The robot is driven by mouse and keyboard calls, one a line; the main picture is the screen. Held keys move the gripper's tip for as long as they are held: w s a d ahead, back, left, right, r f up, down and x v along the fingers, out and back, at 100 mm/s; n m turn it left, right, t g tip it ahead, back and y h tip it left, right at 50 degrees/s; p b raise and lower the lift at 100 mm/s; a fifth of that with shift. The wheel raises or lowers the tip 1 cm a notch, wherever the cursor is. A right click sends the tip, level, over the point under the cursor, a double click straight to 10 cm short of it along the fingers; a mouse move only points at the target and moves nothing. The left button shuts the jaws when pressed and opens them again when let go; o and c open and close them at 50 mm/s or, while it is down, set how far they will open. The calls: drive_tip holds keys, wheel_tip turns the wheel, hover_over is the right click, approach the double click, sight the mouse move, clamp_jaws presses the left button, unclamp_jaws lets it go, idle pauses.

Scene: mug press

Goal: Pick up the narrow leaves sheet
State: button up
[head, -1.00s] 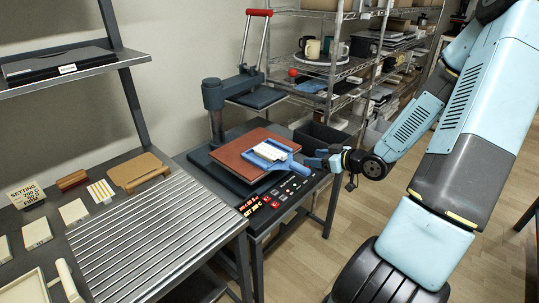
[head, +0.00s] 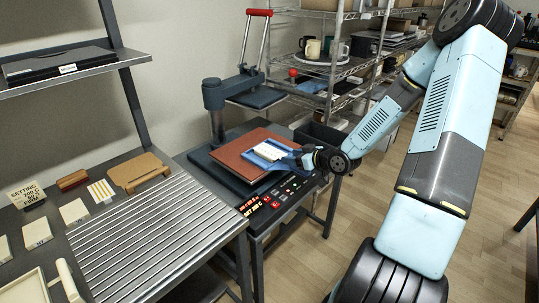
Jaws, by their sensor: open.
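My fingers partly overlap the holder's right end in the head view. I cannot tell whether they touch it.
The press (head: 213,107) with its red-handled lever (head: 259,13) stands behind the pad. A lit control panel (head: 270,200) lies in front. At left, a ribbed metal rack (head: 150,235) and several pale tiles sit on a bench. A wire shelf (head: 335,80) stands behind.

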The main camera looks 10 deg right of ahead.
drive_tip(key=x, duration=0.2)
drive_tip(key=shift+w+a+f, duration=0.2)
drive_tip(key=shift+w, duration=0.05)
clamp_jaws()
idle(0.3)
drive_tip(key=shift+r, duration=0.1)
wheel_tip(320, 180, up, 28)
idle(0.8)
